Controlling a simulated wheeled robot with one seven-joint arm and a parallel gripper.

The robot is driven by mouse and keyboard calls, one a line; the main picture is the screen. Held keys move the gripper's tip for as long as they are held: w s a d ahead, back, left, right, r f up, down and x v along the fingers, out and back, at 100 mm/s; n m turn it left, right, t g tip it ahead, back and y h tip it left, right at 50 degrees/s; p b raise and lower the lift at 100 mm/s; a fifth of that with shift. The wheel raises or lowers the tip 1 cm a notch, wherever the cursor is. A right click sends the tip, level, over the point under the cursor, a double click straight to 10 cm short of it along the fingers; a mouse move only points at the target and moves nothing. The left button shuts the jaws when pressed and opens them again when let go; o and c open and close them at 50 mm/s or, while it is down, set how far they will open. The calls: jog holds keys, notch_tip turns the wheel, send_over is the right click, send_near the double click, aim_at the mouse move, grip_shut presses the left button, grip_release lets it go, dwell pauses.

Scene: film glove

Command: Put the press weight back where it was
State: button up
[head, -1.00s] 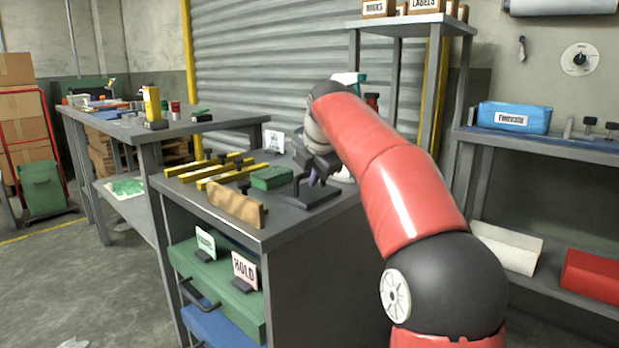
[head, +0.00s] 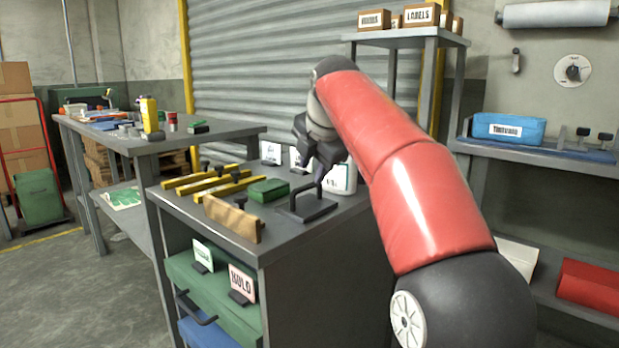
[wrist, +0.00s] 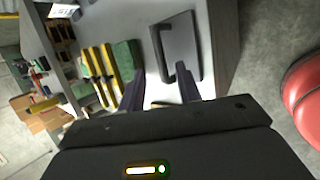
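The press weight, a dark flat plate with a raised bar handle, rests on the grey cabinet top near its right front edge in the head view (head: 310,209). It also shows in the wrist view (wrist: 180,45), beyond the fingertips. My gripper (head: 318,165) is above and behind the weight, clear of its handle. In the wrist view its two fingers (wrist: 160,88) are apart with nothing between them. Part of the gripper is hidden by my red arm in the head view.
A green block (head: 268,190), several yellow bars (head: 225,186) and a brown wooden piece (head: 233,218) lie left of the weight. A white container (head: 342,179) and small label cards (head: 271,152) stand behind it. The workbench (head: 150,132) is at left.

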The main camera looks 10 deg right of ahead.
jog(key=v, duration=0.4)
jog(key=shift+s+r+p, duration=0.1)
jog(key=shift+p, duration=0.2)
jog(key=s+f+m+g, duration=0.1)
jog(key=s+f+m, duration=2.3)
jog(key=s+f, duration=0.3)
jog(key=s, duration=0.3)
jog(key=shift+s+a+f+g, duration=0.15)
jog(key=shift+s+f+g, duration=0.25)
